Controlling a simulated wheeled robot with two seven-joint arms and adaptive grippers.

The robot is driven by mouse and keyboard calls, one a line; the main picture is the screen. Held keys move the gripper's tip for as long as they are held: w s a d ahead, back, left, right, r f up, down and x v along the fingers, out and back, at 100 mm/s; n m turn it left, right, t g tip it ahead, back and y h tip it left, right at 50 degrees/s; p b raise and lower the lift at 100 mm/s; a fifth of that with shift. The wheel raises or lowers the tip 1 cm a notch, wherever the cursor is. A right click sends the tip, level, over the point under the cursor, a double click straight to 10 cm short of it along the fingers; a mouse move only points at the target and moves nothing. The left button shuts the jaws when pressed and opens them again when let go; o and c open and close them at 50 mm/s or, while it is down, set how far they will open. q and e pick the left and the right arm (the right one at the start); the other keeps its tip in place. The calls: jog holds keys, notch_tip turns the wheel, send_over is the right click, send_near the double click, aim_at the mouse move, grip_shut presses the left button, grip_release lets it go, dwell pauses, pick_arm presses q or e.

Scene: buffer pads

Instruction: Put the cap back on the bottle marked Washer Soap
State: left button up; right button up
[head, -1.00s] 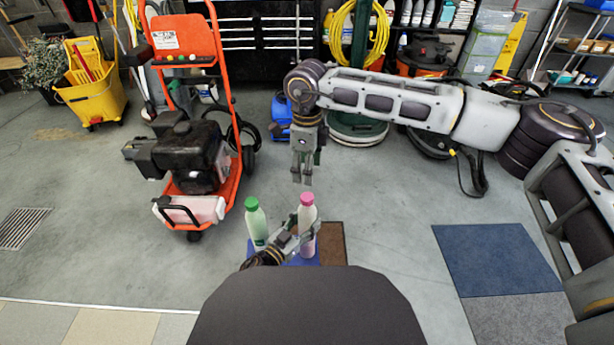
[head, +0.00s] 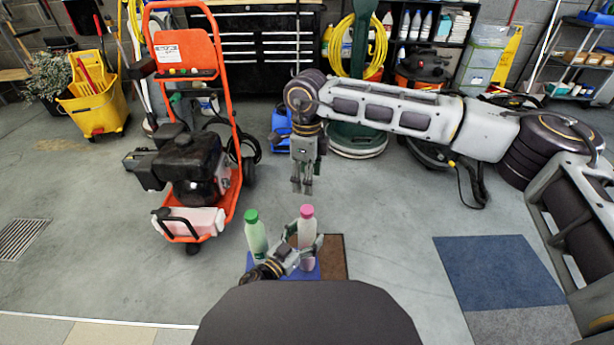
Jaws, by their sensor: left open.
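Two pale bottles stand upright in front of me: one with a green cap (head: 251,216) and one with a pink cap (head: 307,211). Their labels are too small to read, so I cannot tell which is Washer Soap. My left gripper (head: 306,241) is open, with its fingers around the body of the pink-capped bottle (head: 306,232); contact is unclear. My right gripper (head: 302,187) points down above and behind the pink cap, apart from it. Its fingers are close together and I see nothing between them. No loose cap shows.
The bottles stand by a blue mat (head: 313,273) and a brown mat (head: 331,258). An orange pressure washer (head: 205,180) stands to the left. A blue and grey floor mat (head: 497,268) lies to the right. Floor between is clear.

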pick_arm(q)
jog(key=shift+s+a, duration=0.1)
jog(key=shift+s, duration=0.05)
jog(key=v, duration=1.1)
jog(key=shift+s+a, duration=0.2)
jog(key=shift+a, duration=0.05)
dwell(0.7)
